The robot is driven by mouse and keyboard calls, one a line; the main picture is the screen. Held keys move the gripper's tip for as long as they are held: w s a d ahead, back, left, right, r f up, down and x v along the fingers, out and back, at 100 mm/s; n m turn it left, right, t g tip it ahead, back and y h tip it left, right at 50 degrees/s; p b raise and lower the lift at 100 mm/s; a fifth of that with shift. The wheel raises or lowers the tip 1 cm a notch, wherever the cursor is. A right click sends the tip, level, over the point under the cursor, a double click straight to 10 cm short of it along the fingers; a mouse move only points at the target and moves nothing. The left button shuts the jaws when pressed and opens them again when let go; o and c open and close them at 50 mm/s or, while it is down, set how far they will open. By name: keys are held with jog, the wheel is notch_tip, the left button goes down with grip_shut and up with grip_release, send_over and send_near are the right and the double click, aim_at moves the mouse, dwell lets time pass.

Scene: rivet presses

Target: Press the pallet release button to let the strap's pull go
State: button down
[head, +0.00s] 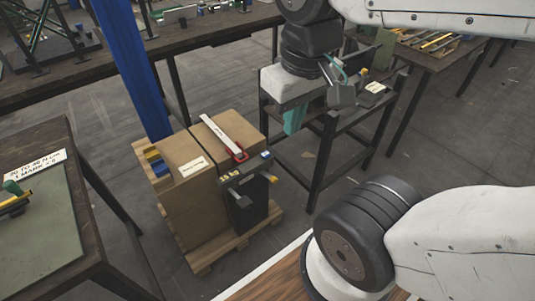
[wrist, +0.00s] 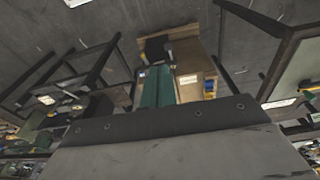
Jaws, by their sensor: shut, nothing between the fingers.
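Two cardboard boxes (head: 190,158) stand on a wooden pallet (head: 243,240). A pale strap (head: 217,134) lies over the top, with a red ring (head: 241,156) at its near end. A dark unit (head: 247,207) on the front of the load carries small yellow and blue parts; I cannot tell which is the release button. My gripper (head: 293,121), with teal fingers, is shut and empty, apart from the load, up and to its right in the head view. In the wrist view its fingers (wrist: 158,88) cover part of the boxes (wrist: 192,80).
A blue post (head: 132,65) rises behind the pallet. A dark-framed table (head: 317,137) stands behind my gripper. A workbench with a green mat (head: 45,220) is at left, and a long bench (head: 190,42) runs along the back.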

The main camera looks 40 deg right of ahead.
jog(key=w+d+f+n+t+h, duration=0.1)
jog(key=w+d+f, duration=0.2)
jog(key=w+d, duration=0.35)
jog(key=w+d+f+n+t+h, duration=0.1)
jog(key=w+d+f, duration=0.15)
jog(key=w, duration=0.75)
jog(key=n+t+y, duration=0.4)
jog(key=n+t, duration=0.2)
jog(key=n, duration=0.4)
send_over(268, 155)
notch_tip(268, 155, down, 31)
jog(key=shift+r, duration=0.1)
jog(key=shift+f, duration=4.4)
jog(key=shift+f, duration=0.4)
